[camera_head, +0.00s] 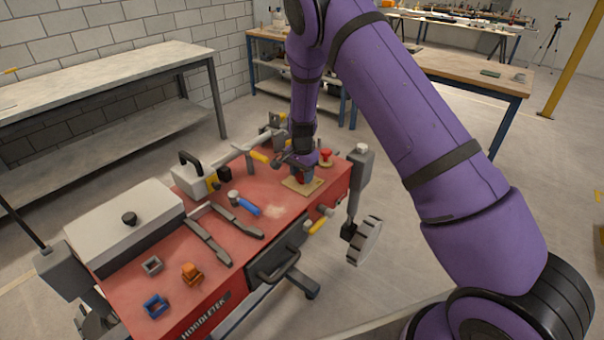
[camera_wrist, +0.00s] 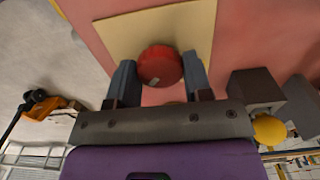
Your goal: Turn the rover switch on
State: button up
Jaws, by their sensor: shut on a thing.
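The rover is a red-topped cart (camera_head: 275,195) on wheels. A flat beige plate (camera_head: 302,187) lies on its top near the right end, and it fills the upper part of the wrist view (camera_wrist: 125,35). A round red knob (camera_wrist: 161,66) with a small pale mark stands at the plate. My gripper (camera_wrist: 160,78) has its two grey fingers on either side of the knob and is shut on it. In the head view my gripper (camera_head: 304,170) reaches down over the plate and largely hides the knob.
A red mushroom-shaped button (camera_head: 326,155) stands just behind my gripper. A grey post (camera_head: 358,175) rises at the cart's right end. A blue-handled tool (camera_head: 248,207), dark bars (camera_head: 207,238) and a white lidded box (camera_head: 125,222) occupy the cart's left and middle.

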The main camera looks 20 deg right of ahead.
aim_at(302, 174)
dwell(0.4)
jog(key=o, duration=0.9)
jog(key=shift+r, duration=0.1)
notch_tip(302, 174, up, 11)
jog(key=shift+f, duration=0.2)
